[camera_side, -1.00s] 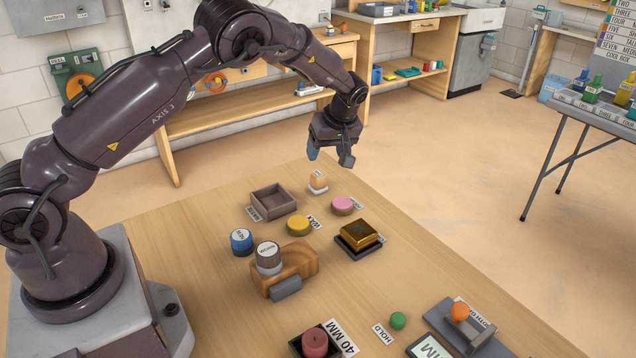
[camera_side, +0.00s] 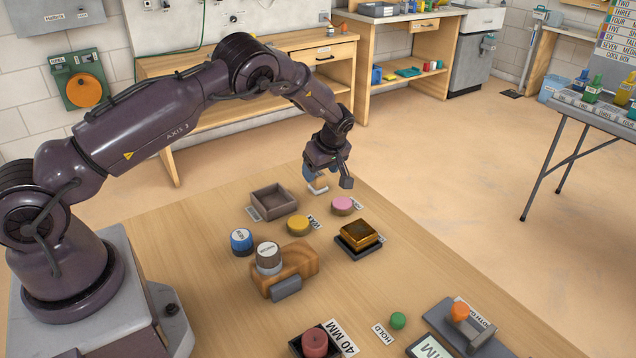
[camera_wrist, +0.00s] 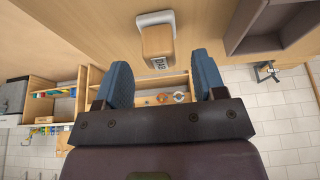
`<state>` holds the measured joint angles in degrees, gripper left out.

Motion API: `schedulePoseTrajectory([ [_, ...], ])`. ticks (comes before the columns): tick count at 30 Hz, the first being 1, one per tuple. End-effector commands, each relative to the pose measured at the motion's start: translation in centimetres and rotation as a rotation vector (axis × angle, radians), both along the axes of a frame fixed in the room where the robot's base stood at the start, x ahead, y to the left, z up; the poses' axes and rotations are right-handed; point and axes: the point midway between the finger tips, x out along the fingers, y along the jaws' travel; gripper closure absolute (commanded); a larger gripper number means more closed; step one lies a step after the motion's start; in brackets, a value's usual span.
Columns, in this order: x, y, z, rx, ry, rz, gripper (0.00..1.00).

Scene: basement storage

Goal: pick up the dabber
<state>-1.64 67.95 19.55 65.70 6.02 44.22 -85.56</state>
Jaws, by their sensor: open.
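The dabber (camera_side: 318,189) is a small wooden block on a white base at the table's far end, partly hidden behind my gripper in the side view. In the wrist view the dabber (camera_wrist: 157,42) shows its wooden body, a small label and its pale base. My gripper (camera_side: 328,179) points down over it with its fingers apart. In the wrist view the two blue fingers of my gripper (camera_wrist: 163,72) are spread, with the dabber just past their tips, roughly in line with the gap. I cannot tell how far the tips are from it.
A grey-brown open tray (camera_side: 270,202) stands close by on the left. A pink round piece (camera_side: 342,205) and a yellow one (camera_side: 298,225) are nearer the camera. A gold block (camera_side: 358,235) sits on a dark base, and a wooden holder (camera_side: 300,260) stands nearby.

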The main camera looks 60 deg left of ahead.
Motion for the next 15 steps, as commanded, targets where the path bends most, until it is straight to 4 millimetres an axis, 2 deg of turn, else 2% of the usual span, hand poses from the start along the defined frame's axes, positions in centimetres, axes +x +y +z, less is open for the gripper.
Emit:
schedulePoseTrajectory([
  [3, -0.1, 0.9, -1.8, -0.001, 0.002, 0.001, 0.36],
  [6, 0.0, 1.2, -2.7, -0.001, 0.0, 0.0, 0.36],
  [14, 0.0, 1.3, -2.9, -0.001, -0.001, 0.0, 0.36],
  [15, 0.0, 1.3, -2.9, -0.001, -0.001, 0.0, 0.41],
])
